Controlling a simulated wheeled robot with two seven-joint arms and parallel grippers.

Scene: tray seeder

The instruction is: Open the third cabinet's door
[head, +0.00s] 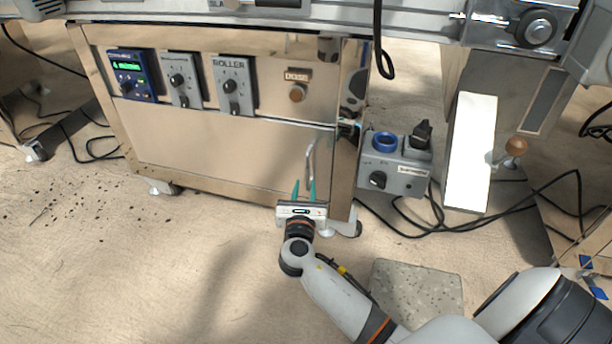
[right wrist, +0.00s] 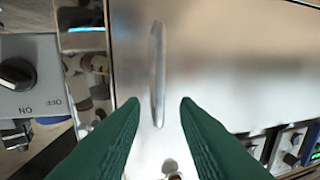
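The steel cabinet door (head: 225,150) is shut, below the control panel. Its slim vertical metal handle (head: 311,160) is near the door's right edge. My right gripper (head: 304,186) is just below the handle in the head view, with its green fingers pointing up at the door. In the right wrist view, the open fingers (right wrist: 160,101) are spread either side of the line of the handle (right wrist: 158,70), with nothing held. The handle's lower end shows in the gap between the fingertips; I cannot tell how far off it is. My left gripper is not in view.
A grey switch box (head: 394,172) with a black knob is mounted right of the cabinet, with black cables around it. A white sloping panel (head: 470,150) stands further right. A speckled floor plate (head: 417,287) lies near my right arm.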

